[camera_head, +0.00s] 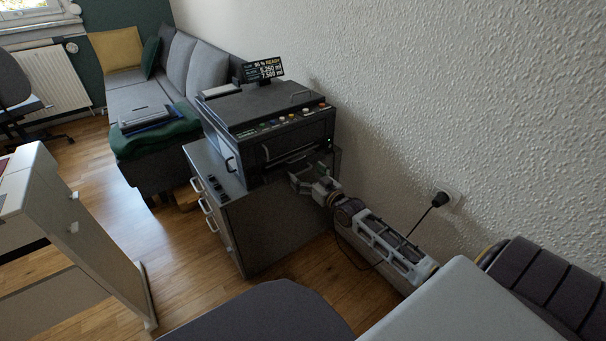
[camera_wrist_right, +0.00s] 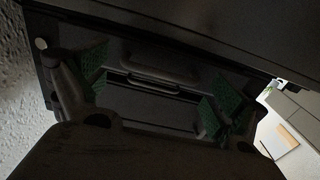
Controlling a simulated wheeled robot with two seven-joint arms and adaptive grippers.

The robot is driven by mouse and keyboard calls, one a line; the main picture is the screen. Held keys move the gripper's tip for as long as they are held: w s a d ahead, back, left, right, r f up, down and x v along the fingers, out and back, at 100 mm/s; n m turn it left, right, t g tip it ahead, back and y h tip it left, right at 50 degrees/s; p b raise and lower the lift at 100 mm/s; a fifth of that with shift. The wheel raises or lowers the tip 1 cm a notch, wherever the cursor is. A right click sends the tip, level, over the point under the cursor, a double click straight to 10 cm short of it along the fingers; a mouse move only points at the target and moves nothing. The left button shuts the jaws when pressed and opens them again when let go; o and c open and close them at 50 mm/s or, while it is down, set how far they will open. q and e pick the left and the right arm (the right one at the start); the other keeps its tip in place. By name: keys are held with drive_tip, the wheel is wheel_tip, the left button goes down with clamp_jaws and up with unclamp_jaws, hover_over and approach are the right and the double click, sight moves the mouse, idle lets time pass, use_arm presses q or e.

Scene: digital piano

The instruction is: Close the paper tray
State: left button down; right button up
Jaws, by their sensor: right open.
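A dark printer (camera_head: 280,118) with a row of coloured buttons stands on a grey cabinet. Low on its front is a dark tray area (camera_head: 292,160), partly hidden by my right gripper. My right gripper (camera_head: 312,180) is open and empty, close in front of this lower part. In the right wrist view, its two fingers with green pads (camera_wrist_right: 152,90) are spread apart. A dark panel with a handle-like bar (camera_wrist_right: 150,82) lies ahead between them. The picture is too dark to tell how far the tray sticks out or whether the fingers touch it. My left gripper is not in view.
The grey cabinet (camera_head: 285,215) with handles on its left side supports the printer. A textured white wall (camera_head: 400,100) runs close along the right, with a plug and cable (camera_head: 440,199). A sofa (camera_head: 160,90) stands behind. Wooden floor (camera_head: 190,265) is open to the left.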

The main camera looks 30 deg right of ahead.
drive_tip(key=shift+w+a+b, duration=0.1)
drive_tip(key=shift+w+b, duration=0.25)
drive_tip(key=shift+w, duration=0.75)
